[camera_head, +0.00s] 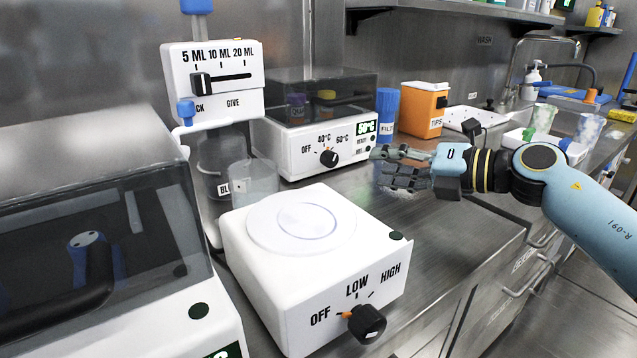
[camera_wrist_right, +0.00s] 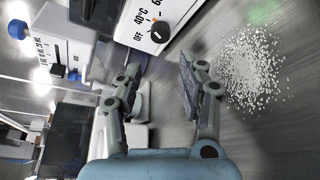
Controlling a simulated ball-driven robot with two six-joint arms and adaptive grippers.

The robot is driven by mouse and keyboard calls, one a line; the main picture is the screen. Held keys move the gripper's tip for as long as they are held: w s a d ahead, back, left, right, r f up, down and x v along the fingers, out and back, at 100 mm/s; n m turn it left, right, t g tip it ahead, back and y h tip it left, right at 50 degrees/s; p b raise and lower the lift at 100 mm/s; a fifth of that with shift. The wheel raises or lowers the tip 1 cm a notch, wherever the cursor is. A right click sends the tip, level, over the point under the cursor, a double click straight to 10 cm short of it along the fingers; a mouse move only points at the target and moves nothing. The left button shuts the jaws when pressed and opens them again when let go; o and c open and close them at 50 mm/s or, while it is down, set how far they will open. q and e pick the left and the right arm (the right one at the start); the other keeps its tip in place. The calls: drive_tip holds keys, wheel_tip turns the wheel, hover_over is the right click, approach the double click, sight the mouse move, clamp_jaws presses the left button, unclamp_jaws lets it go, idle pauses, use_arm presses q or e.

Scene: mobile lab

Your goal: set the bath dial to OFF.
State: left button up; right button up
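The bath (camera_head: 315,140) is a white box with a dark clear lid, against the back wall. Its black dial (camera_head: 329,157) is on the front face, with OFF, 40°C and 60°C marks and a lit green display. The dial also shows at the top of the right wrist view (camera_wrist_right: 160,31), near an orange tick. I cannot tell for sure which mark it points to. My right gripper (camera_head: 385,168) is to the right of the bath, above the bench, with its fingers pointing left. Its fingers are apart and empty, short of the dial (camera_wrist_right: 160,70). My left gripper is not in view.
A white stirrer (camera_head: 310,270) with an OFF/LOW/HIGH knob stands in front of the bath. A dispenser (camera_head: 212,80) and glass beaker are left. A blue cylinder (camera_head: 387,108) and orange tips box (camera_head: 424,110) stand right. White granules (camera_wrist_right: 248,68) lie on the bench.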

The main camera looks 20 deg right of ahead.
sight(333, 161)
drive_tip(key=shift+w+f, duration=0.2)
drive_tip(key=b+x, duration=0.1)
drive_tip(key=x, duration=0.8)
drive_tip(key=shift+w+a+b, duration=0.2)
drive_tip(key=shift+a+b, duration=0.1)
drive_tip(key=shift+b, duration=0.05)
drive_tip(key=shift+w+a, duration=0.25)
drive_tip(key=shift+c, duration=0.5)
clamp_jaws()
